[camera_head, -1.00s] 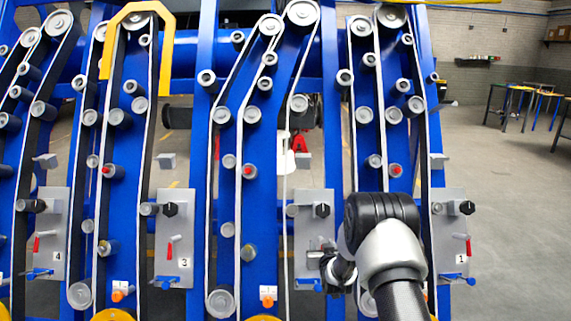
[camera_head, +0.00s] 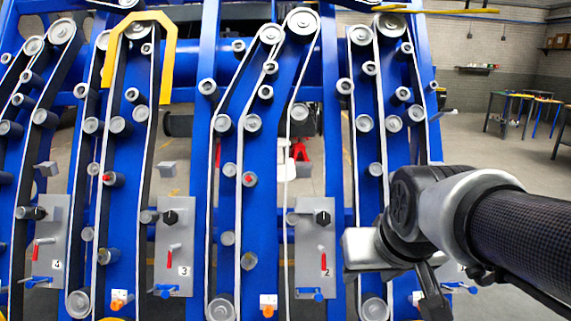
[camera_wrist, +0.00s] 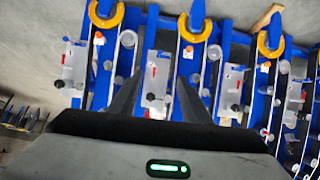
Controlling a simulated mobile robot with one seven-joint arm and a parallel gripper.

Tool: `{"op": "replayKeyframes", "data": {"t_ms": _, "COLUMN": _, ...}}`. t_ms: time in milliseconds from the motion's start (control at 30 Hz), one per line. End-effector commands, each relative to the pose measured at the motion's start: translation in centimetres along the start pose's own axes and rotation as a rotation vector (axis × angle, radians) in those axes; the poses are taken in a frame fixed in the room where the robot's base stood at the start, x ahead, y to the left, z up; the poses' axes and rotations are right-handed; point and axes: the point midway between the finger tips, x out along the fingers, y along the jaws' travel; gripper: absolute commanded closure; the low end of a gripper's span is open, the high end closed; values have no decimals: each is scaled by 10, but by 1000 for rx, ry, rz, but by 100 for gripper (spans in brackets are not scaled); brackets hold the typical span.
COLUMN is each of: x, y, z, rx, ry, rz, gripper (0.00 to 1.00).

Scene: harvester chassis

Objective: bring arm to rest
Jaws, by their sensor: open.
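My arm reaches in from the right in the head view, bent in front of the panel numbered 1. My gripper (camera_wrist: 158,88) shows in the wrist view as two dark fingers spread apart, with nothing between them. In the head view the arm hides much of the gripper. The blue harvester chassis (camera_head: 270,150) stands in front of me, with belts, rollers and grey control panels. The panel numbered 2 (camera_head: 313,262) is just left of my arm. I cannot tell any contact between arm and chassis.
Panel 3 (camera_head: 175,262) and panel 4 (camera_head: 45,255) are farther left, each with a red lever and a blue handle. A yellow bracket (camera_head: 168,60) arches at the upper left. Open floor (camera_head: 480,150) lies to the right, with a table (camera_head: 515,96) at the back.

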Motion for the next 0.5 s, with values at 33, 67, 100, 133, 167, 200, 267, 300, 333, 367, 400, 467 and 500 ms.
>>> {"op": "replayKeyframes", "data": {"t_ms": 33, "x": -10, "y": 0, "z": 14, "rx": 2, "ry": -11, "rz": 0, "gripper": 57}}
{"op": "replayKeyframes", "data": {"t_ms": 67, "x": -15, "y": 0, "z": 23, "rx": 3, "ry": -22, "rz": 0, "gripper": 57}}
{"op": "replayKeyframes", "data": {"t_ms": 100, "x": -21, "y": 0, "z": 35, "rx": 4, "ry": -36, "rz": -1, "gripper": 57}}
{"op": "replayKeyframes", "data": {"t_ms": 133, "x": -25, "y": 0, "z": 43, "rx": 5, "ry": -48, "rz": -1, "gripper": 57}}
{"op": "replayKeyframes", "data": {"t_ms": 167, "x": -28, "y": 0, "z": 52, "rx": 6, "ry": -58, "rz": -1, "gripper": 57}}
{"op": "replayKeyframes", "data": {"t_ms": 200, "x": -33, "y": 0, "z": 63, "rx": 7, "ry": -71, "rz": -1, "gripper": 57}}
{"op": "replayKeyframes", "data": {"t_ms": 267, "x": -40, "y": 0, "z": 79, "rx": 8, "ry": -90, "rz": -2, "gripper": 57}}
{"op": "replayKeyframes", "data": {"t_ms": 300, "x": -44, "y": 0, "z": 90, "rx": 9, "ry": -104, "rz": -2, "gripper": 57}}
{"op": "replayKeyframes", "data": {"t_ms": 333, "x": -57, "y": 0, "z": 78, "rx": 9, "ry": -106, "rz": -2, "gripper": 57}}
{"op": "replayKeyframes", "data": {"t_ms": 367, "x": -63, "y": 0, "z": 73, "rx": 9, "ry": -106, "rz": -2, "gripper": 57}}
{"op": "replayKeyframes", "data": {"t_ms": 400, "x": -70, "y": 0, "z": 68, "rx": 9, "ry": -107, "rz": -2, "gripper": 57}}
{"op": "replayKeyframes", "data": {"t_ms": 467, "x": -80, "y": 0, "z": 61, "rx": 9, "ry": -107, "rz": -2, "gripper": 57}}
{"op": "replayKeyframes", "data": {"t_ms": 500, "x": -87, "y": 0, "z": 56, "rx": 9, "ry": -106, "rz": -2, "gripper": 57}}
